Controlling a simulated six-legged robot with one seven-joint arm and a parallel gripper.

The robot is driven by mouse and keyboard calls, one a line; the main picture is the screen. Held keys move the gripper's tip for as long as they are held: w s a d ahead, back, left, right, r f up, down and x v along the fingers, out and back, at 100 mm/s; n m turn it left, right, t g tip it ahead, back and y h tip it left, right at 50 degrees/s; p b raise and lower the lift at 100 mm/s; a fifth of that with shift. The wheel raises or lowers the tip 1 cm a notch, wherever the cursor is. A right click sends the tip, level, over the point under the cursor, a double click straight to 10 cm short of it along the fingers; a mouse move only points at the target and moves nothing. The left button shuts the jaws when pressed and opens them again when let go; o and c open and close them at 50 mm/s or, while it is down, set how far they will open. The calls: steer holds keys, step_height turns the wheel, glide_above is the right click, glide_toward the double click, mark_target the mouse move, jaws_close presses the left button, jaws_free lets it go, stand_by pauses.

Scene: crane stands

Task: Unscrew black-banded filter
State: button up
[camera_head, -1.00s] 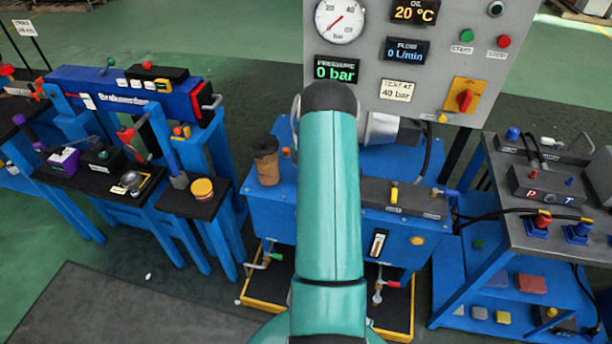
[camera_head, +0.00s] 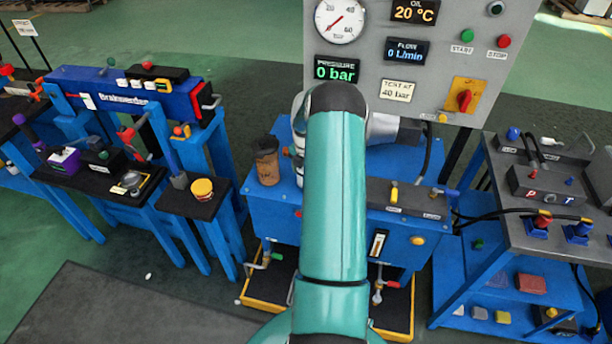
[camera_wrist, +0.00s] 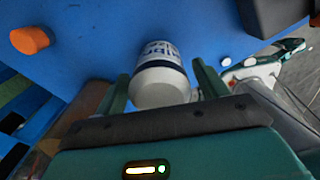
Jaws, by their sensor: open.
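A white canister (camera_wrist: 160,88) with dark blue print and a thin dark line around it is in the middle of the wrist view, against a blue surface. I take it to be the filter, but cannot tell whether its band is black. My gripper (camera_wrist: 163,92) is open, with one green finger on each side of the canister. Small gaps seem to show beside it; contact cannot be told.
An orange knob (camera_wrist: 30,40) sits left of the canister in the wrist view. A grey gauge panel (camera_head: 440,60) rises behind. A hose bench (camera_head: 555,235) stands right.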

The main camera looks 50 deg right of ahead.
steer(key=m, duration=1.5)
steer(key=shift+m, duration=0.3)
steer(key=m, duration=1)
steer(key=shift+m, duration=0.3)
steer(key=m, duration=0.4)
steer(key=shift+m, duration=0.4)
